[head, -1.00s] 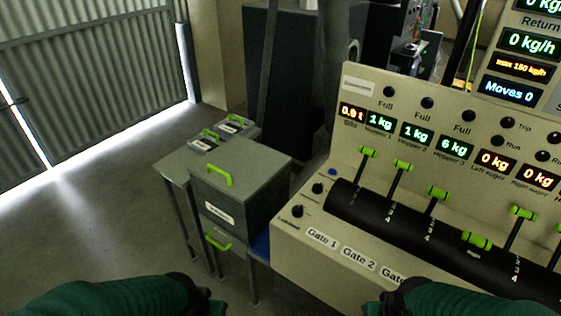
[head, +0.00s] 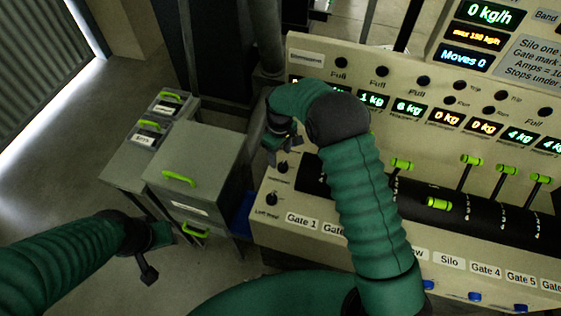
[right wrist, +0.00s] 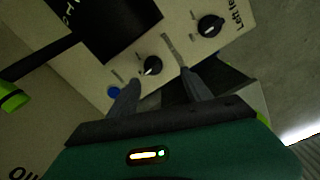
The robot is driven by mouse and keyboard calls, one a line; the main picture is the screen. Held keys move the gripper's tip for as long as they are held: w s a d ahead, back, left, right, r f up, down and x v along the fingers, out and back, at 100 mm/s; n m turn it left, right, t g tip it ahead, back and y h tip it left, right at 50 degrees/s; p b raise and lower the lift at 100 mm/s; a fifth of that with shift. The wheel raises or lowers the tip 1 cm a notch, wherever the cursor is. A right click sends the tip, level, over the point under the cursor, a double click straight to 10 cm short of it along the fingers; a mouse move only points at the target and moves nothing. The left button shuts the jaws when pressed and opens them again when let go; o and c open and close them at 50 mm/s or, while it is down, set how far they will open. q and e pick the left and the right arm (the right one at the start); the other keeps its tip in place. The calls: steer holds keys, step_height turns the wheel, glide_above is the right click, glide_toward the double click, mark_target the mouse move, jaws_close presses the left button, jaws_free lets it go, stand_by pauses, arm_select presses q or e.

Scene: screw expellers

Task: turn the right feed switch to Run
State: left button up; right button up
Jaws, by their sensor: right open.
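The panel's left end carries two black rotary switches. The upper switch (head: 283,168) has a label too small to read; the lower one (head: 271,199) is marked Left feed. My right gripper (head: 270,150) is open just above the upper switch. In the right wrist view, my right gripper's fingertips (right wrist: 158,78) are apart, with the upper switch (right wrist: 152,66) just beyond the gap between them. I see no contact. The Left feed switch (right wrist: 210,26) is outside the fingers. My left gripper (head: 156,255) hangs low at the left; its finger gap is unclear.
A blue button (right wrist: 114,92) sits beside the upper switch. The black roller (head: 320,178) and green-handled levers (head: 471,160) are to the right. A grey cabinet (head: 197,160) stands left of the panel. My right forearm hides part of the displays.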

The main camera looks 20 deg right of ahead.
mark_target(284, 163)
steer(key=f, duration=0.1)
steer(key=w+f, duration=0.1)
steer(key=f, duration=0.3)
steer(key=shift+w+d+f+p, duration=0.1)
steer(key=shift+w+d+p, duration=0.1)
steer(key=shift+w+p, duration=0.15)
steer(key=shift+s+d+f+p, duration=0.15)
steer(key=shift+s+d+f, duration=0.15)
steer(key=shift+d+f, duration=0.25)
steer(key=shift+s+d+f+p, duration=0.15)
steer(key=shift+s+d+f, duration=0.15)
steer(key=shift+f, duration=0.3)
steer(key=shift+d, duration=0.1)
steer(key=shift+a+f, duration=0.1)
steer(key=shift+a, duration=0.25)
steer(key=shift+w+a, duration=0.3)
steer(key=shift+a, duration=0.1)
steer(key=c, duration=0.5)
steer(key=shift+a, duration=0.1)
steer(key=shift+c, duration=1.3)
steer(key=shift+d, duration=0.25)
steer(key=c, duration=0.5)
arm_select(q)
steer(key=shift+w+d+r, duration=0.65)
steer(key=shift+w+r, duration=0.05)
steer(key=shift+r, duration=0.05)
arm_select(e)
steer(key=shift+s+d+f, duration=0.1)
steer(key=shift+d, duration=0.15)
